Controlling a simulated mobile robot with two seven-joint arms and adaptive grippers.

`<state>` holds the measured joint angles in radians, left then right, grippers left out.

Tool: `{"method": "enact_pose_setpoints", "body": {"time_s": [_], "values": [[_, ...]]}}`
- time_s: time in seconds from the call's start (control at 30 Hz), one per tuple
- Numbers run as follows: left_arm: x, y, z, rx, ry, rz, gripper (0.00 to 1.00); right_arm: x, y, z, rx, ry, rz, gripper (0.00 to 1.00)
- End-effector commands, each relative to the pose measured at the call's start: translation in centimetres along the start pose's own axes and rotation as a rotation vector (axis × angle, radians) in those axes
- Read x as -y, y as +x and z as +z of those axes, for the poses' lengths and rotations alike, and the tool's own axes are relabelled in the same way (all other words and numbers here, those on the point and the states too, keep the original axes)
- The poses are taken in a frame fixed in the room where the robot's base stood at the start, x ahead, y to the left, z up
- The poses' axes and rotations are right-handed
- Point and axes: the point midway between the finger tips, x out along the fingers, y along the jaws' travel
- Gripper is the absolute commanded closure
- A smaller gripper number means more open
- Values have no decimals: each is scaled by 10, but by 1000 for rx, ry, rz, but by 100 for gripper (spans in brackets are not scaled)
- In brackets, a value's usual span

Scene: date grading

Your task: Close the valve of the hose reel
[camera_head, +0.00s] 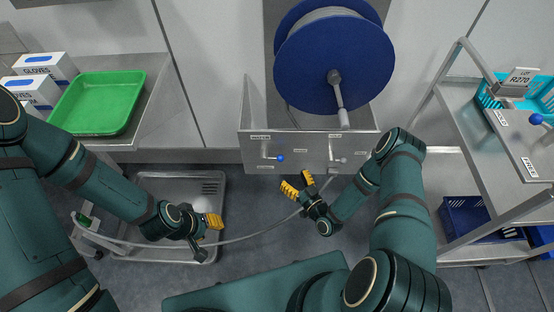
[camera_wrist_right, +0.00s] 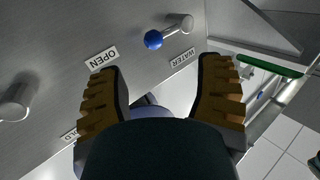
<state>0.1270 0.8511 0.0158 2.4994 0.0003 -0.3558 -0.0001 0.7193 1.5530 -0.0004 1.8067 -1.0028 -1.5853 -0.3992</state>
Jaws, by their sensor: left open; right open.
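The hose reel (camera_head: 335,62) is a blue drum with a crank, above a grey metal panel (camera_head: 312,150). A small lever with a blue ball knob (camera_head: 280,158) sits on the panel's left part. My right gripper (camera_head: 298,183) is open and empty just below the panel, apart from the knob. My left gripper (camera_head: 214,222) is open, low at left, by the hose (camera_head: 250,237).
A second, grey lever (camera_head: 338,160) is on the panel's right part. A green tray (camera_head: 98,103) and glove boxes stand on the left table. A steel cart (camera_head: 490,135) with a turquoise basket stands at right.

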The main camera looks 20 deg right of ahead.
Motion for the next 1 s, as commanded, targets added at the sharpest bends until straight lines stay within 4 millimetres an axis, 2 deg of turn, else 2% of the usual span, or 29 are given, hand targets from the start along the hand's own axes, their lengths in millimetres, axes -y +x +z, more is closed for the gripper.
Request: {"method": "enact_pose_setpoints", "body": {"time_s": [0.03,0.3,0.5,0.7,0.97,1.0], "values": [[1,3,0,-1,0,0,59,0,11,1,-3,-3,-2,33],[4,12,-1,-6,0,-1,59,0,63,1,-2,-3,-1,33],[6,16,-2,-9,1,-1,59,0,91,1,0,-1,-1,33],[7,17,-2,-10,1,-1,59,0,102,0,1,0,1,33],[7,17,-2,-10,1,-1,59,0,103,0,2,0,1,33],[7,17,-2,-10,1,-1,59,0,103,0,2,0,1,39]]}}
